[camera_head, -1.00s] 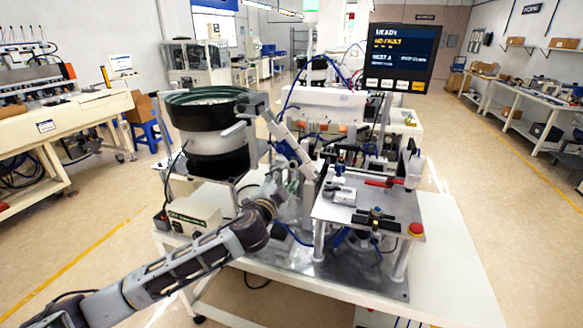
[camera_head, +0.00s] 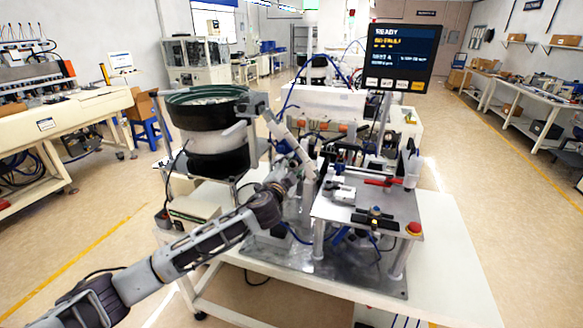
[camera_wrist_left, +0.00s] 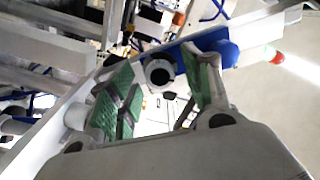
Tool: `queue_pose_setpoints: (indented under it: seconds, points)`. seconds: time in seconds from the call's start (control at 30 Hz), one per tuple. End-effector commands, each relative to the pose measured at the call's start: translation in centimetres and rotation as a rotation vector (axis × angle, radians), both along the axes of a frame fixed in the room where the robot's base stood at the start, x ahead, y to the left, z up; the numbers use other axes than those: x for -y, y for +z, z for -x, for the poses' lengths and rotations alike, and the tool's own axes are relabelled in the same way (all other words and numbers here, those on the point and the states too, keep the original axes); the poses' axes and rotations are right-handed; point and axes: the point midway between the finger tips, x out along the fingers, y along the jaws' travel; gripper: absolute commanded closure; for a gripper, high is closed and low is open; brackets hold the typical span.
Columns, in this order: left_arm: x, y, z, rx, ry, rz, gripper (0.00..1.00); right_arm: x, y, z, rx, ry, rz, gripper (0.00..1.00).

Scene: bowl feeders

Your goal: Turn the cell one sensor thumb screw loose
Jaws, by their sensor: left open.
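My left gripper (camera_head: 290,172) reaches in beside the inclined feed track, between the bowl feeder and the metal fixture plate. In the left wrist view its green-padded fingers (camera_wrist_left: 162,70) are open. A round light-rimmed part with a dark centre (camera_wrist_left: 158,74) shows between the fingers, with a gap on each side. It sits by a blue bracket (camera_wrist_left: 207,40). I cannot tell for certain whether this round part is the sensor thumb screw. In the head view the screw is too small or hidden by the gripper to make out. My right gripper is in neither view.
The bowl feeder (camera_head: 208,108) stands left of the gripper. The fixture plate (camera_head: 345,212) is close on the right, with a red-handled clamp (camera_head: 383,183) and a red button (camera_head: 414,228). A screen (camera_head: 403,57) reads READY. The bench's front right (camera_head: 445,275) is clear.

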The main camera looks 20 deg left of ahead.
Motion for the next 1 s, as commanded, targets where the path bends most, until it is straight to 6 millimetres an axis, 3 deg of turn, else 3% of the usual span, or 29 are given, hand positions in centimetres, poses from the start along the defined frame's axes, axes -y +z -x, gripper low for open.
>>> queue_pose_setpoints:
  seconds: [0.27, 0.63, 1.0]
  points:
    - [0.00, -0.02, -0.04, 0.000, 0.000, 0.000, 0.51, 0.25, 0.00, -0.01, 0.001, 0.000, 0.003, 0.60]
    - [-0.01, -0.02, -0.03, 0.000, 0.000, 0.000, 0.97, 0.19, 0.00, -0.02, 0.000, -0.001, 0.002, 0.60]
    - [-0.02, -0.05, -0.03, -0.002, 0.001, 0.027, 0.97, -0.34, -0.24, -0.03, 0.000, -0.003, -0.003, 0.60]
